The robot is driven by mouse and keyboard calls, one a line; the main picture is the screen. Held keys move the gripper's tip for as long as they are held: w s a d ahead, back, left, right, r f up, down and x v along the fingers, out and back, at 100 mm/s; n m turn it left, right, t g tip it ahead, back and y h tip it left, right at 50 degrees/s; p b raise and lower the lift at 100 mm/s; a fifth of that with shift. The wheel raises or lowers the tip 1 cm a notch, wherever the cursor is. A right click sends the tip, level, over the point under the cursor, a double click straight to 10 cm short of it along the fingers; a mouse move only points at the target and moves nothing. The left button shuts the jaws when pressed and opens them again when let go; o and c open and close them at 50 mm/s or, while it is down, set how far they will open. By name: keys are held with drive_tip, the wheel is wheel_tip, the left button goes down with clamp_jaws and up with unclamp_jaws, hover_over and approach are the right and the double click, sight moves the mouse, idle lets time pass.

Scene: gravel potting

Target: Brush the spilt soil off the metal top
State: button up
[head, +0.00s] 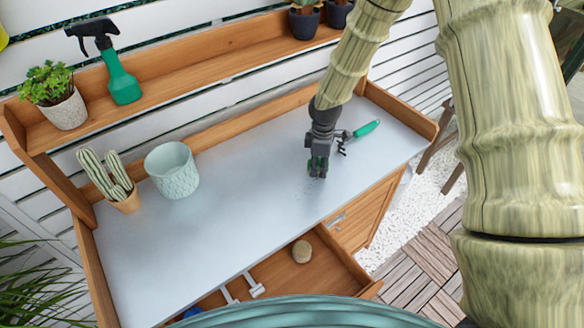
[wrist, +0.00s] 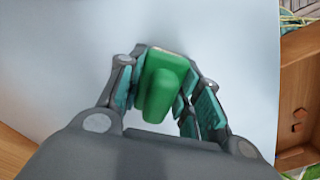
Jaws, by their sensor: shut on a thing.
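My gripper (head: 318,168) is low over the right half of the metal top (head: 240,195). In the wrist view, my gripper (wrist: 152,90) is shut on a green brush (wrist: 160,88), with a finger on each side of its grip. The brush's underside is hidden, so I cannot tell whether it touches the metal. Faint dark specks, probably the spilt soil (head: 303,190), show on the metal just left of and below the gripper in the head view. They are too small to make out clearly.
A green-handled tool (head: 366,128) lies just right of the gripper. A pale green pot (head: 172,171) and a potted cactus (head: 112,180) stand at the left. An open drawer (head: 275,275) below the front edge holds a round tan thing (head: 302,251). The middle metal is clear.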

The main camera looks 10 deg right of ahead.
sight(320, 159)
wheel_tip(320, 159, up, 4)
drive_tip(key=shift+s+r+p, duration=0.15)
drive_tip(key=shift+r+p, duration=0.05)
drive_tip(key=shift+p, duration=0.9)
drive_tip(key=shift+r+p, duration=0.55)
drive_tip(key=shift+r, duration=0.1)
drive_tip(key=shift+r+p, duration=0.6)
drive_tip(key=shift+r, duration=0.4)
drive_tip(key=shift+a+f, duration=0.1)
drive_tip(key=shift+a, duration=0.05)
